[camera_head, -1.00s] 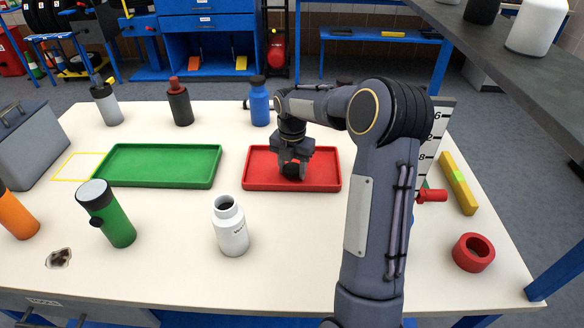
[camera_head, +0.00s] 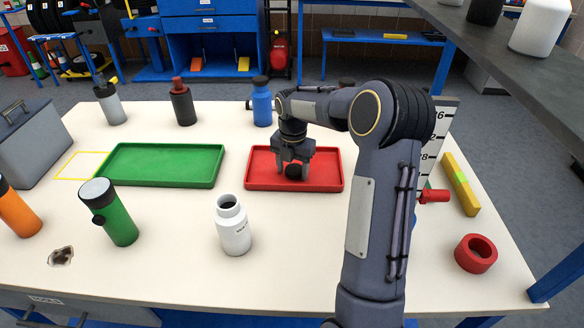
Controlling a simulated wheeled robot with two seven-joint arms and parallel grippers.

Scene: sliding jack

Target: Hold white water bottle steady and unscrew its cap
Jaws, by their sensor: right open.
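The white water bottle (camera_head: 233,229) stands upright near the front middle of the table, its neck open with no cap on it. A small black cap (camera_head: 294,171) lies in the red tray (camera_head: 255,180). My right gripper (camera_head: 293,168) is over the red tray, pointing down, with its open fingers around or just above the cap; whether they touch it I cannot tell. The right arm reaches in from the lower right. My left gripper is not in view.
A green tray (camera_head: 212,178) lies left of the red one. Green (camera_head: 117,222), orange (camera_head: 20,214), grey, black and blue (camera_head: 262,107) bottles stand around. A red ring (camera_head: 474,254) and yellow bar (camera_head: 460,186) are at the right.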

